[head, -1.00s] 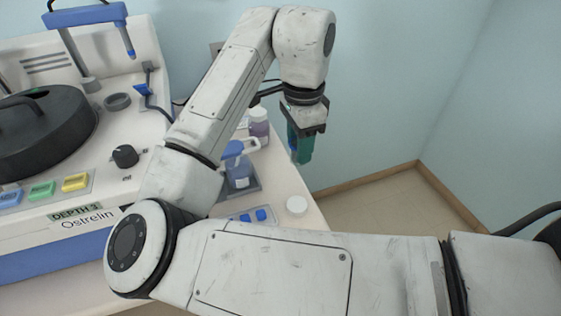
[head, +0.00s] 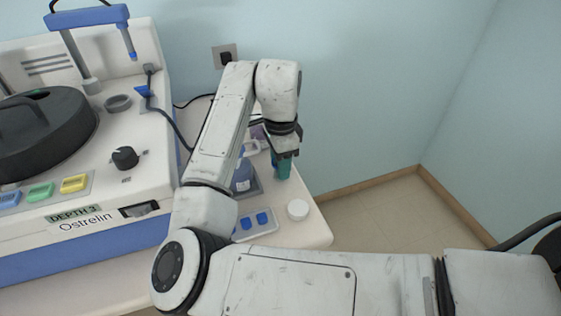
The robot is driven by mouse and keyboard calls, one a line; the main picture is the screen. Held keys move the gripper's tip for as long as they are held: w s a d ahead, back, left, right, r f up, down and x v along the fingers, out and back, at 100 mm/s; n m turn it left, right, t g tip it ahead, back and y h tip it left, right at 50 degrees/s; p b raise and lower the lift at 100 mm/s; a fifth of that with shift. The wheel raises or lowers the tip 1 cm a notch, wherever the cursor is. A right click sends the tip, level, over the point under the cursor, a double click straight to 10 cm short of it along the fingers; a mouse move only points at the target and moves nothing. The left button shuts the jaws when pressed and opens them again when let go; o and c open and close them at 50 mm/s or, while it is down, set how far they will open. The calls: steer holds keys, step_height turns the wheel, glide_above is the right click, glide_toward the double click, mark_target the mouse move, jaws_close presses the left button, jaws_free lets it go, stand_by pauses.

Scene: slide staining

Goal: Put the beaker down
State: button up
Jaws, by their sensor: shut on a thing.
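I cannot tell whether the beaker touches the table (head: 315,232).
A large staining machine (head: 110,165) fills the left. A purple container (head: 256,134) is partly hidden behind the arm. The table ends just right of the gripper.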

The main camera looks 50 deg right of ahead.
steer(key=o, duration=1)
steer(key=shift+f, duration=0.1)
steer(key=shift+o, duration=0.2)
step_height(320, 180, up, 12)
steer(key=shift+p, duration=0.4)
